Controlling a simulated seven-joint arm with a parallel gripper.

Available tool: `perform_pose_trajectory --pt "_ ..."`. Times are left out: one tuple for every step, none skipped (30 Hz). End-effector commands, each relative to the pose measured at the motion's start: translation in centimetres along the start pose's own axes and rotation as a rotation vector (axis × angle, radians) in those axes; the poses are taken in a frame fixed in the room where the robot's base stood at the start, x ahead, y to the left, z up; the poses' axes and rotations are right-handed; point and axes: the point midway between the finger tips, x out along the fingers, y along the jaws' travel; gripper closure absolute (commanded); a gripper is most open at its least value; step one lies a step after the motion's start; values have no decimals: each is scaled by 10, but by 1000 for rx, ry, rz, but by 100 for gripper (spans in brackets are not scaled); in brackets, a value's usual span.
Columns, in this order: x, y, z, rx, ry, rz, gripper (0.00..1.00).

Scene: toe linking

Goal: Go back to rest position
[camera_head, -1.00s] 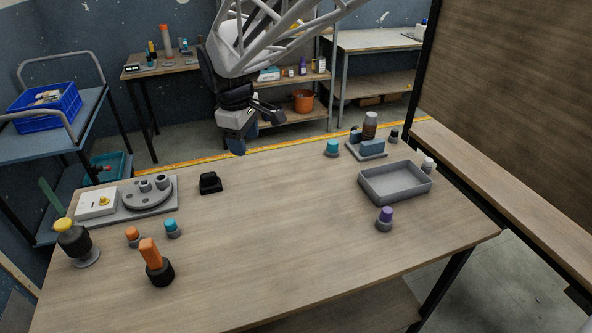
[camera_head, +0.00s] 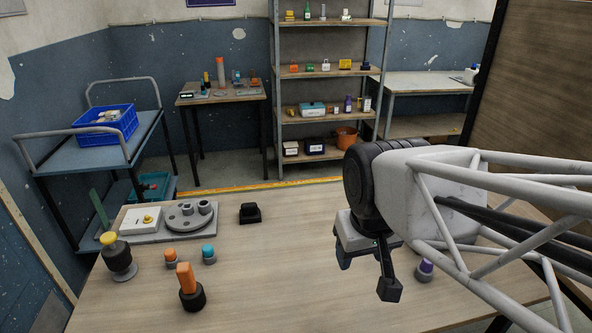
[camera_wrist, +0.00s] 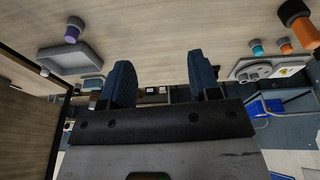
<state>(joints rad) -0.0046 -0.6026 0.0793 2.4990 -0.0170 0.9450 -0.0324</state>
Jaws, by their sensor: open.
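My gripper (camera_head: 367,270) is in the right half of the head view, above the right part of the wooden table (camera_head: 270,285). Its fingers point down and stand apart with nothing between them. In the wrist view the two blue-padded fingers (camera_wrist: 161,85) are apart and empty. My arm reaches in from the right and hides much of the table's right side in the head view. A purple-topped peg (camera_head: 425,270) shows just right of my gripper; it also shows in the wrist view (camera_wrist: 73,32).
A grey plate with a round fixture (camera_head: 188,215), a black block (camera_head: 250,213), an orange-handled tool (camera_head: 188,288) and small pegs stand on the table's left. A grey tray (camera_wrist: 65,58) shows in the wrist view. A tall wooden panel (camera_head: 530,110) stands at right. The table's middle is clear.

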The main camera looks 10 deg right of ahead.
Motion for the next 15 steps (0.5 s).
perform_pose_trajectory --pt "0 1 7 22 5 0 44" --pt "0 1 10 33 7 -1 44" --pt "1 2 13 46 9 -1 44" --pt "1 2 15 53 10 -2 44" --pt "2 2 17 59 10 -2 44" --pt "2 2 18 63 11 -2 44" --pt "2 2 19 66 11 -2 44" --pt "2 2 20 67 11 -2 44" --pt "2 2 20 68 11 -2 44" --pt "2 2 20 68 11 -2 44" --pt "2 2 20 68 11 -2 44" --pt "2 2 20 67 11 -2 44" --pt "2 2 19 67 11 -2 44" --pt "2 2 19 67 11 -2 44" --pt "2 2 19 67 11 -2 44"
